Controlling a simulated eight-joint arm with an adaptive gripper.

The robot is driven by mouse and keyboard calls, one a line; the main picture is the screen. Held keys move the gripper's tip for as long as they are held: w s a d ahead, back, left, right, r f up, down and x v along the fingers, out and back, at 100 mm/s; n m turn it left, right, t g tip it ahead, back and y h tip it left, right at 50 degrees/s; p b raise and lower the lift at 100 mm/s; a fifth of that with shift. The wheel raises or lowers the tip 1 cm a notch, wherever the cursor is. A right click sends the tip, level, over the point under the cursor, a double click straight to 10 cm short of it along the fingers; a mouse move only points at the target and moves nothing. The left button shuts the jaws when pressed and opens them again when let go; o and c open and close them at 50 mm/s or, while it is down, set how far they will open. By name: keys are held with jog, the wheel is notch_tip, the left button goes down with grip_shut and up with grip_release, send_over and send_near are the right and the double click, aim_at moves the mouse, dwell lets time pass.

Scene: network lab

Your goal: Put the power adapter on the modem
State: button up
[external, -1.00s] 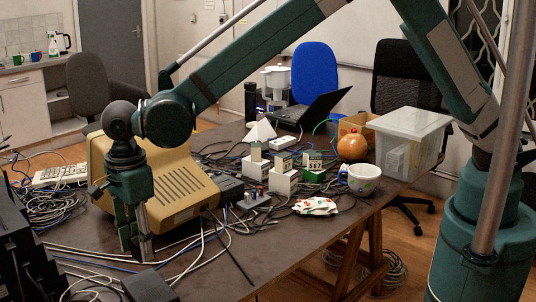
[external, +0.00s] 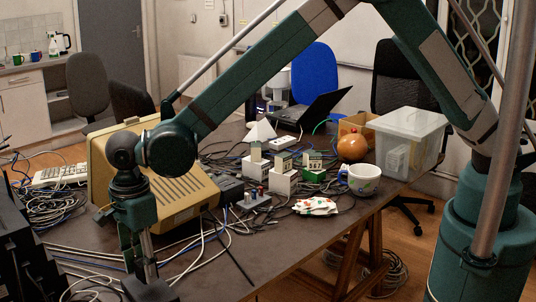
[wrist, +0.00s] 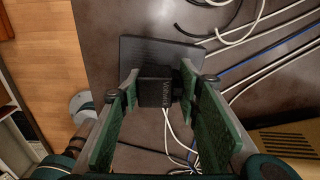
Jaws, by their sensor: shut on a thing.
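The power adapter (wrist: 153,93) is a small black block with pale lettering, held between the two green-faced fingers of my gripper (wrist: 157,88) in the wrist view. The fingers are shut on its sides. White cable runs below it in that view. The modem (wrist: 150,52) is a flat, dark box on the table, and the adapter overlaps its lower part from above. In the external view the modem (external: 150,292) lies at the bottom edge, with my gripper (external: 142,272) pointing down over it. I cannot tell whether the adapter touches the modem.
A beige monitor (external: 180,190) stands just behind my gripper. Loose cables (external: 215,240) lie around the modem. Small boxes, a patterned cup (external: 362,181) and a clear bin (external: 410,140) stand farther right. The table edge is close to the modem in the wrist view.

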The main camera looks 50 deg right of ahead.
jog(key=shift+f, duration=1.65)
jog(key=shift+f+b, duration=0.1)
jog(key=shift+b, duration=0.2)
jog(key=o, duration=1)
jog(key=shift+c, duration=0.2)
notch_tip(320, 180, up, 12)
jog(key=shift+r+p, duration=0.15)
jog(key=shift+p, duration=0.65)
